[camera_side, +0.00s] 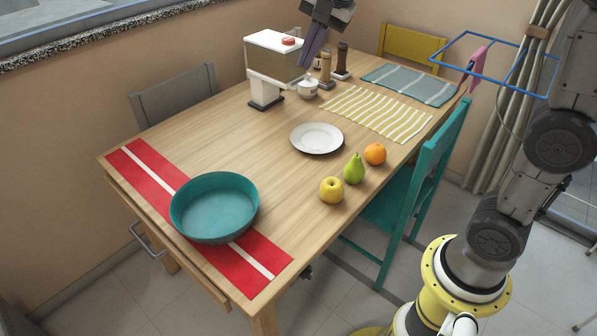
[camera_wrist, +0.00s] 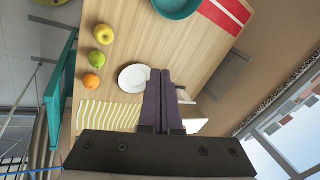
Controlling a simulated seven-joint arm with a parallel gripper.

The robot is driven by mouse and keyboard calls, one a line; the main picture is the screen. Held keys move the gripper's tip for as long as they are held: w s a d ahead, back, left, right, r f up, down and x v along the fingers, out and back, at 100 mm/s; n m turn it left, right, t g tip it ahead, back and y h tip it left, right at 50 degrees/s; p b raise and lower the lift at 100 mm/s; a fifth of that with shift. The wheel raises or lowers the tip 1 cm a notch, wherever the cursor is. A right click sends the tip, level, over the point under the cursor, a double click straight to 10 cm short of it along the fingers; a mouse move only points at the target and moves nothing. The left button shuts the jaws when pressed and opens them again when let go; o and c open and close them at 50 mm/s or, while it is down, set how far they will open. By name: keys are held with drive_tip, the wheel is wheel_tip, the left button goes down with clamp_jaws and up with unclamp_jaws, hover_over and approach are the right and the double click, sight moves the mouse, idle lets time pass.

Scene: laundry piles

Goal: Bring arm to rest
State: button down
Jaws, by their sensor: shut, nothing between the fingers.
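My gripper (camera_side: 313,45) is at the top of the side view, raised above the back part of the table. Its two dark purple fingers are shut together with nothing between them. In the wrist view the gripper (camera_wrist: 162,72) points down over the table, its fingertips overlapping the view of the white plate (camera_wrist: 132,78). The wooden table (camera_side: 260,120) is below it. In the side view the fingers stand close to the cereal dispenser (camera_side: 273,60) and the two mills (camera_side: 326,70); I cannot tell whether there is contact.
A teal bowl (camera_side: 214,208) sits on a red-and-white runner (camera_side: 150,172). A yellow apple (camera_side: 331,190), green pear (camera_side: 354,168) and orange (camera_side: 375,154) lie near the right edge. A white pot (camera_side: 308,88) stands by the dispenser. Chairs surround the table. A blue frame (camera_side: 505,80) is at the upper right.

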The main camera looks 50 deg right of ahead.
drive_tip(key=s+n+t, duration=0.1)
drive_tip(key=s+n, duration=0.4)
drive_tip(key=s, duration=0.9)
drive_tip(key=s+f+n, duration=0.9)
drive_tip(key=s, duration=0.1)
drive_tip(key=shift+s, duration=0.15)
